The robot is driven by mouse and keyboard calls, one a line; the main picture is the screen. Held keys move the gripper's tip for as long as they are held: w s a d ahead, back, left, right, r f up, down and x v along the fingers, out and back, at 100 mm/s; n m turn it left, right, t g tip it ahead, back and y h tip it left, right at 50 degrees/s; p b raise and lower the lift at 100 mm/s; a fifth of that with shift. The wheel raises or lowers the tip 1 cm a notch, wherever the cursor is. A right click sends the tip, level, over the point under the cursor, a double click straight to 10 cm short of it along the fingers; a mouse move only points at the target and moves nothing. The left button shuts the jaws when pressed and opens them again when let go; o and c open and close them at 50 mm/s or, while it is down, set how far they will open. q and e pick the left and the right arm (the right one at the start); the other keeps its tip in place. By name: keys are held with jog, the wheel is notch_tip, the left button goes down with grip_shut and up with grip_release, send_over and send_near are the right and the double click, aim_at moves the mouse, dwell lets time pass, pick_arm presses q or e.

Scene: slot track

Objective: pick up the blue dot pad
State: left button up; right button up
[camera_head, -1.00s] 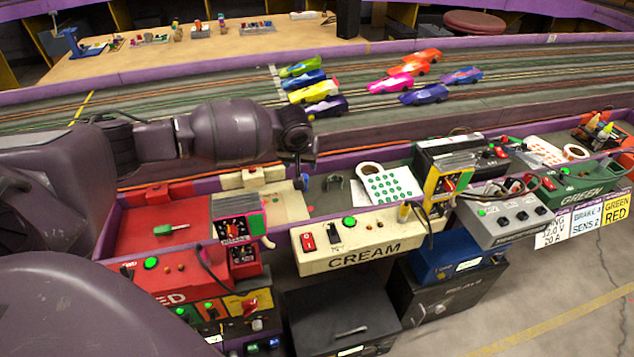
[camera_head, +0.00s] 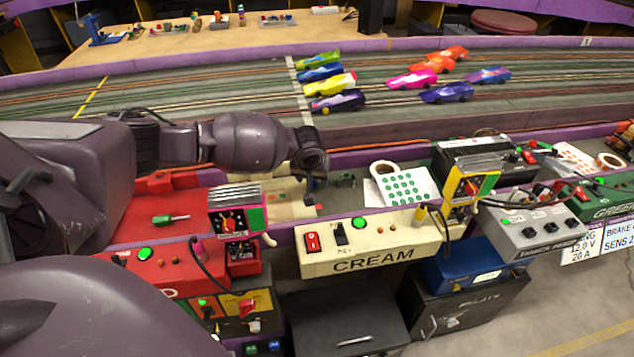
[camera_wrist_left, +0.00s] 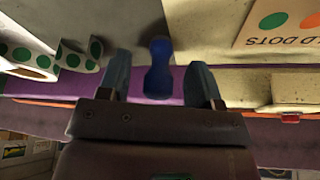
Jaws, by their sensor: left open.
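A blue, narrow-waisted object (camera_wrist_left: 158,82) shows in the left wrist view, between my two fingers; it fits the blue dot pad, but I see no label on it. My left gripper (camera_wrist_left: 160,72) is open, one finger on each side of it with a gap to both. In the head view my left gripper (camera_head: 309,188) points down over the tray behind the cream control box, and the blue object cannot be told apart from the fingers there. My right gripper is not in view.
A white sheet with green dots (camera_head: 408,187) lies right of the gripper. The cream control box (camera_head: 370,250) stands in front, and a red station (camera_head: 150,220) lies left. A card with printed dots (camera_wrist_left: 285,25) is close by. Slot cars stand on the track (camera_head: 230,85) behind.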

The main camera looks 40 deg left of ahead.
pick_arm(q)
jog(key=shift+x, duration=0.8)
jog(key=shift+r, duration=0.3)
jog(key=shift+c, duration=1.1)
jog(key=c, duration=0.8)
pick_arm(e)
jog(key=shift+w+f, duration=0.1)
